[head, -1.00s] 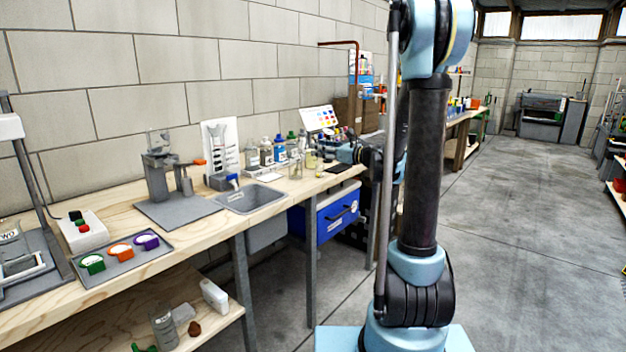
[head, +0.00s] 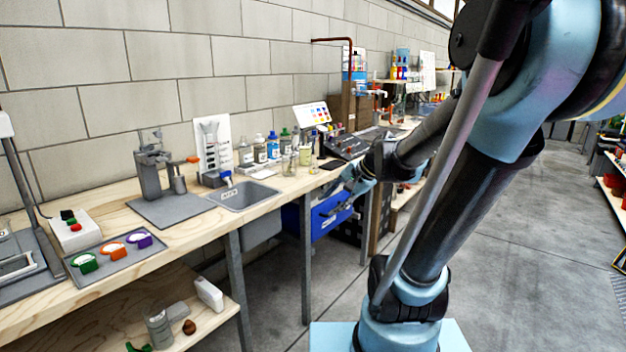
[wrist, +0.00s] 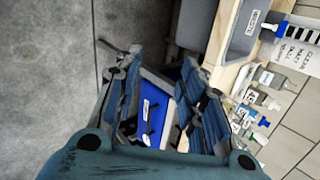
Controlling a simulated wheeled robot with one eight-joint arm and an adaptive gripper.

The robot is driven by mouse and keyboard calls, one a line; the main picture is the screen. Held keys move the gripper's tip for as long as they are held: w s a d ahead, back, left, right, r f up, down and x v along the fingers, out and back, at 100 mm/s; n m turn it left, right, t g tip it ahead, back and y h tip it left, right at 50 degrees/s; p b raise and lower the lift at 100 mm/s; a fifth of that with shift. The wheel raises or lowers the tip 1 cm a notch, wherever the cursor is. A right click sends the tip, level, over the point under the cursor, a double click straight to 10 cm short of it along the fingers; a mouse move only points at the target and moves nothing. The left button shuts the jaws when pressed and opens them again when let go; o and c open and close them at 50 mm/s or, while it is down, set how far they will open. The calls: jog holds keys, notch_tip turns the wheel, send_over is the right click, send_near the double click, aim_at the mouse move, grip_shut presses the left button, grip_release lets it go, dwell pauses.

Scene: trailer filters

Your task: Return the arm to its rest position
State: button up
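My arm rises from its light blue base at the right of the head view, and its upper part now leans toward the camera. My gripper (head: 340,195) hangs in the air off the workbench's front edge, in front of a blue box (head: 322,222) below the bench top. The wrist view shows my gripper (wrist: 158,75) with its two fingers spread apart and nothing between them. Past the gap lies the blue box (wrist: 152,108), apart from the fingers as far as I can tell.
The wooden workbench (head: 120,205) runs along the block wall. It holds a grey sink (head: 245,196), several bottles, a metal stand (head: 150,175) and a tray (head: 118,252) with coloured-handled pieces. A lower shelf holds a white bottle (head: 209,293).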

jog(key=s+d+f+n+g+h, duration=0.1)
jog(key=s+d+f+n+h, duration=0.2)
jog(key=s+d, duration=0.3)
jog(key=s+d+f+n+g+h, duration=0.1)
jog(key=s+d+f+n+h, duration=0.2)
jog(key=s, duration=0.7)
jog(key=d+f+n, duration=0.2)
jog(key=d+f, duration=0.1)
jog(key=d, duration=0.1)
jog(key=shift+s+n+h, duration=0.2)
jog(key=shift+n+h, duration=0.1)
jog(key=shift+h, duration=0.1)
jog(key=shift+a, duration=0.1)
